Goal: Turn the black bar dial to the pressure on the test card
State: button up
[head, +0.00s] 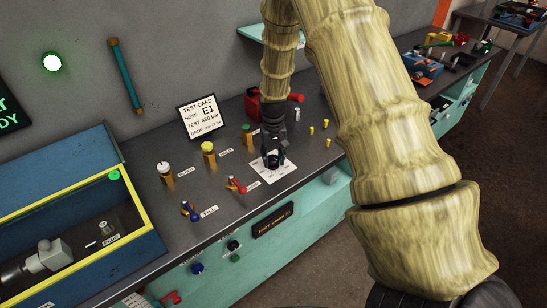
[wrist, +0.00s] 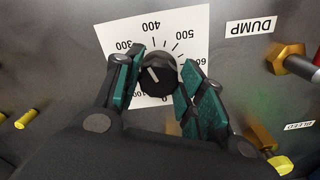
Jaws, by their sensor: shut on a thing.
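The black dial (wrist: 157,76) sits on a white scale card (wrist: 195,20) marked 300, 400, 500 and more, with some figures hidden by the fingers. Its white line points up and left in the wrist view, roughly toward 300. My gripper (wrist: 159,78) is shut on the dial, with a green-padded finger on each side. In the head view my gripper (head: 273,159) comes down over the scale card (head: 268,177) and largely hides the dial. The test card (head: 200,116) stands at the back of the bench and reads hose E1, test 450 bar.
Yellow-topped (head: 208,149) and white-topped (head: 164,170) fittings stand left of the dial. Red (head: 238,186) and blue (head: 190,210) levers stand nearer the front. A yellow-edged blue test box (head: 70,195) is at left. Small yellow pegs (head: 327,142) stand to the right.

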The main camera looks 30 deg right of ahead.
aim_at(272, 158)
jog(key=m, duration=0.3)
jog(key=shift+w+a+m, duration=0.1)
jog(key=shift+w+m, duration=0.05)
jog(key=shift+m, duration=2.15)
jog(key=shift+w, duration=0.1)
jog(key=o, duration=1)
jog(key=shift+r, duration=0.1)
notch_tip(272, 158, up, 12)
